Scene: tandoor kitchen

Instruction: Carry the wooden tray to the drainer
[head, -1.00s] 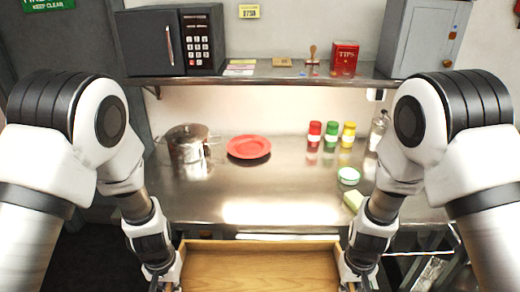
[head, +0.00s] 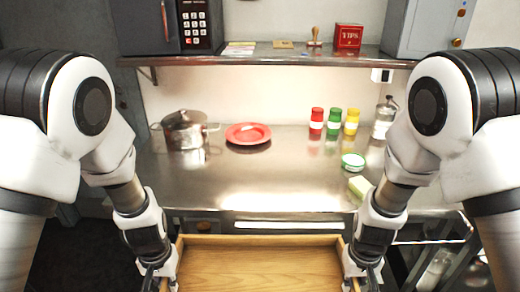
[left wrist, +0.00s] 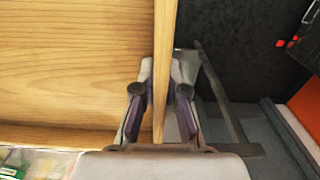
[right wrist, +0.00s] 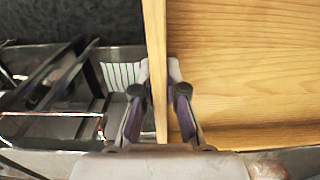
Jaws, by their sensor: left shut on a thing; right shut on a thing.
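The wooden tray (head: 262,266) is in front of me at the bottom of the head view, held between my two arms. My left gripper (head: 165,282) is shut on the tray's left wall; the left wrist view shows its fingers (left wrist: 160,92) on both sides of the wooden edge (left wrist: 163,45). My right gripper (head: 358,282) is shut on the right wall; its fingers (right wrist: 159,90) straddle the edge (right wrist: 155,40) in the right wrist view. The visible tray floor is bare. I cannot surely identify the drainer; a dark wire rack (right wrist: 70,85) shows beside the tray in the right wrist view.
A steel counter (head: 260,185) lies beyond the tray. On it are a pot (head: 185,132), a red plate (head: 248,134), several shaker jars (head: 334,121), a green-white dish (head: 353,162) and a sponge (head: 360,187). A shelf (head: 270,60) hangs above.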

